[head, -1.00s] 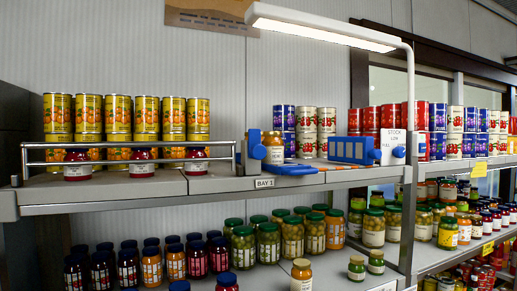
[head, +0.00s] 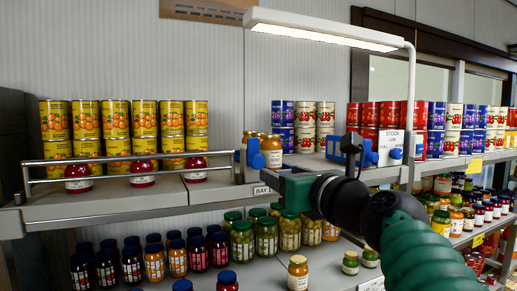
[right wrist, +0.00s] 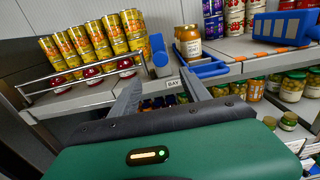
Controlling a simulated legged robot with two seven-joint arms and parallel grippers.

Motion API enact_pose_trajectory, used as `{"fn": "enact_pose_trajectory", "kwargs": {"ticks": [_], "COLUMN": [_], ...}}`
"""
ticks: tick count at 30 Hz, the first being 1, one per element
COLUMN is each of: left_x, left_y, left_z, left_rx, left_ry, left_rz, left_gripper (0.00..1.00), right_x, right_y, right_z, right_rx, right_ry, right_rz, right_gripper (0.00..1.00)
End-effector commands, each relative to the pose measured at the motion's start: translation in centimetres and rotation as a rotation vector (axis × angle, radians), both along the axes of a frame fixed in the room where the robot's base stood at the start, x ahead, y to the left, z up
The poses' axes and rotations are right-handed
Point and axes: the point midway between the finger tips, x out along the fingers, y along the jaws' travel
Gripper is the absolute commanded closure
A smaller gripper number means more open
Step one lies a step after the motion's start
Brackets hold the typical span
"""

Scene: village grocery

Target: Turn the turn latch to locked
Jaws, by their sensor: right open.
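A blue lever (head: 255,154), which looks like the turn latch, stands upright at the right end of the metal rail, on the upper shelf's front edge. In the right wrist view the blue lever (right wrist: 159,54) is beyond my fingertips, apart from them. My right gripper (head: 270,178) is just below and right of it in the head view, partly covering the bay label. In the right wrist view my right gripper (right wrist: 160,74) is open, with nothing between its fingers. No locked or unlocked marking is readable. My left gripper is not in view.
A blue tray (right wrist: 208,70) with an orange jar (right wrist: 188,42) is close right of the lever. A blue box-like fixture (head: 345,147) stands further right. The rail (head: 110,160) fronts red-filled jars and yellow cans (head: 128,125). Jars fill the lower shelf.

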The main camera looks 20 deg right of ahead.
Motion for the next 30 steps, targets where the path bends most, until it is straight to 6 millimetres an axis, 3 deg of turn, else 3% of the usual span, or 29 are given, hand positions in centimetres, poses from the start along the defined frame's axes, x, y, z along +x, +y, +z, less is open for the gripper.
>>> {"fn": "enact_pose_trajectory", "kwargs": {"ticks": [9,15,26,30], "left_x": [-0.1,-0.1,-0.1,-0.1], "left_y": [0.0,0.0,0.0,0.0], "left_z": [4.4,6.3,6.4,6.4], "left_rx": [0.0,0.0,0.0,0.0], "left_ry": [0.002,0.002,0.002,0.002], "left_rz": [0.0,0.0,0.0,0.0], "left_gripper": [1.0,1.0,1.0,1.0], "right_x": [8.6,12.1,12.9,12.9], "right_y": [0.0,0.0,0.0,0.0], "right_z": [0.4,0.2,-0.2,-0.2], "right_rx": [0.005,0.001,-0.002,-0.002], "right_ry": [0.004,0.002,0.0,0.0], "right_rz": [0.006,0.005,0.003,0.003], "right_gripper": [0.45,0.45,0.45,0.64]}}
